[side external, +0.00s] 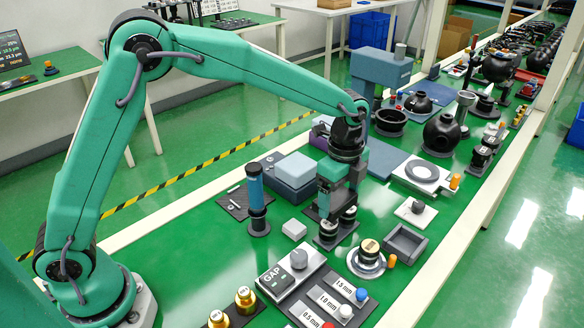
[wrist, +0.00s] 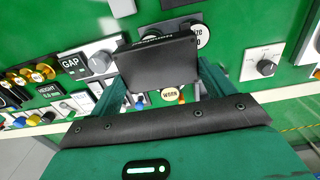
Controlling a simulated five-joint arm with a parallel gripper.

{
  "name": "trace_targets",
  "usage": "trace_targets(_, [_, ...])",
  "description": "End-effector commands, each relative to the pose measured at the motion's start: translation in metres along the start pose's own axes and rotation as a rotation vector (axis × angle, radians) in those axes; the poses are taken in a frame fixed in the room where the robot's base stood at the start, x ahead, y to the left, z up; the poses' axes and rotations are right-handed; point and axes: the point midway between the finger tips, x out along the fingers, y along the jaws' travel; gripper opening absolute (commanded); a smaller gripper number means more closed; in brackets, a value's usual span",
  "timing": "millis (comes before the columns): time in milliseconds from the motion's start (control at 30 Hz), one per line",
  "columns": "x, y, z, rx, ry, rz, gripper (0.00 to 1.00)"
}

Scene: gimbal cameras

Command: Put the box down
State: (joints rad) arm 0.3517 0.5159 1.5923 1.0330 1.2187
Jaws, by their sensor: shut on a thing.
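A dark, nearly black box (wrist: 157,65) sits between the two green fingers of my gripper (wrist: 160,88) in the wrist view. My gripper is shut on it, with a finger at each side. In the side external view my gripper (side external: 337,196) points down over the green table, just above small dark round-topped parts (side external: 326,231). The box is mostly hidden there by the fingers, so I cannot tell whether it touches anything below.
A GAP panel with a knob (side external: 296,259) is in front of my gripper. A blue-handled cylinder (side external: 257,195) stands to the left. A round part on a pale disc (side external: 367,259) and an open grey tray (side external: 404,243) are to the right. Bare green table shows between them.

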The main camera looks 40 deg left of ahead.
Motion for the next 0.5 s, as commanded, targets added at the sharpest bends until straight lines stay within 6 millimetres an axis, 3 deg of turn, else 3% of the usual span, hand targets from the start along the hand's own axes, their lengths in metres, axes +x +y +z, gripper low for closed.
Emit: trace_targets(500, [0.048,-0.052,0.061,-0.002,0.0,0.002,0.55])
